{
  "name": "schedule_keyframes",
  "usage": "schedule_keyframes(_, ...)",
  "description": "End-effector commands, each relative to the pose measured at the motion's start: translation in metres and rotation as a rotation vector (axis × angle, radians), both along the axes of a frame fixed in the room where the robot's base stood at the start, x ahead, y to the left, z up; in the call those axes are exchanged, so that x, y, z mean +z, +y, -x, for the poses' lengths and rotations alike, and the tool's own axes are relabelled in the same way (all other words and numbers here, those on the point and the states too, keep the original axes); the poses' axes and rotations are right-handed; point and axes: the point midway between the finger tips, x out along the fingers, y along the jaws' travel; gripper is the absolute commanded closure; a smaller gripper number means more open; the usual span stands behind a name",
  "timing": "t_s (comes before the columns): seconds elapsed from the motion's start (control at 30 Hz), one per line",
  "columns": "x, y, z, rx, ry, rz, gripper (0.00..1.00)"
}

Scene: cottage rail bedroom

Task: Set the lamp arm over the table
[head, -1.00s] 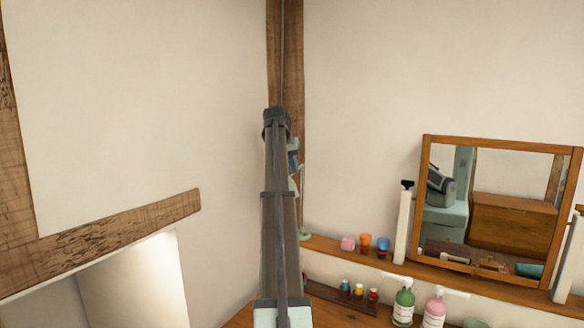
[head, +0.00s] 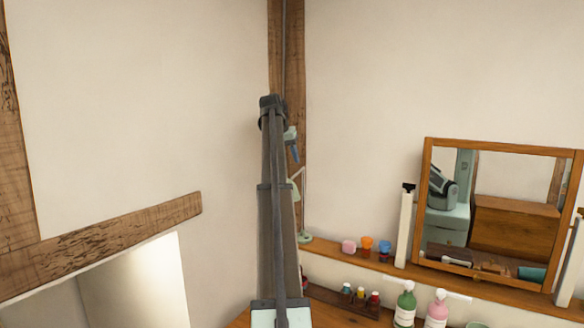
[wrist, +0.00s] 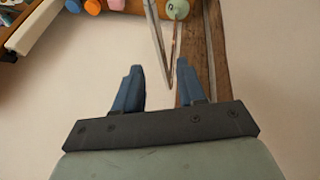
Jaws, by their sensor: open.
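The lamp's slim jointed arm (wrist: 155,45) shows in the wrist view as two thin bars meeting in a narrow V, its point appearing between my fingers. Its round green base (wrist: 177,9) is at the top. In the head view, the pale green lamp (head: 296,190) stands by the corner post, partly hidden by my arm; its base (head: 305,237) is on the shelf. My gripper (wrist: 160,66) is open, with one blue finger on each side of the bars; contact cannot be told. In the head view, my gripper (head: 294,154) is above the lamp. A wooden tabletop (head: 239,319) barely shows below.
A wooden shelf (head: 328,247) along the right wall holds small cups (head: 367,243) and a framed mirror (head: 500,215). Below are a small rack of bottles (head: 345,302), a green pump bottle (head: 405,306) and a pink one (head: 437,309). A wooden post (head: 296,60) fills the corner.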

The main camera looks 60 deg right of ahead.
Motion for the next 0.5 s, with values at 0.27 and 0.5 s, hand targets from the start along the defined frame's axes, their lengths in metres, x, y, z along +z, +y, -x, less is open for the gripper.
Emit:
schedule_keyframes(0.27, 0.049, 0.022, -0.005, 0.002, -0.001, 0.002, 0.6)
schedule_keyframes(0.5, 0.071, 0.032, -0.007, 0.0, 0.0, 0.0, 0.6)
